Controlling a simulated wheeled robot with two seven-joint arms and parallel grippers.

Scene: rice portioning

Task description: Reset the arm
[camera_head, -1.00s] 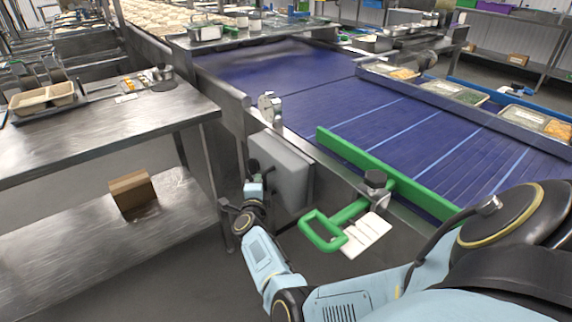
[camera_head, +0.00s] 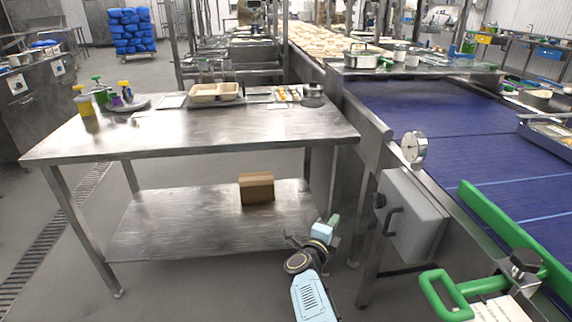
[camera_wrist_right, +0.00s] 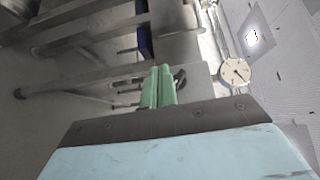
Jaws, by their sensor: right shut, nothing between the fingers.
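My right arm (camera_head: 312,297) comes up from the bottom of the head view. Its gripper (camera_head: 334,220) hangs low, between the steel table and the conveyor's side, left of a grey box (camera_head: 413,218). In the right wrist view, the green fingers of the right gripper (camera_wrist_right: 159,86) lie together, shut, with nothing between them. My left gripper is in neither view.
A steel table (camera_head: 200,130) stands at left, with a beige tray (camera_head: 214,93) at its back and a cardboard box (camera_head: 257,187) on its lower shelf. The blue conveyor (camera_head: 440,125) has a gauge (camera_head: 414,147) and a green handle (camera_head: 447,294) on its near side. Open floor lies at lower left.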

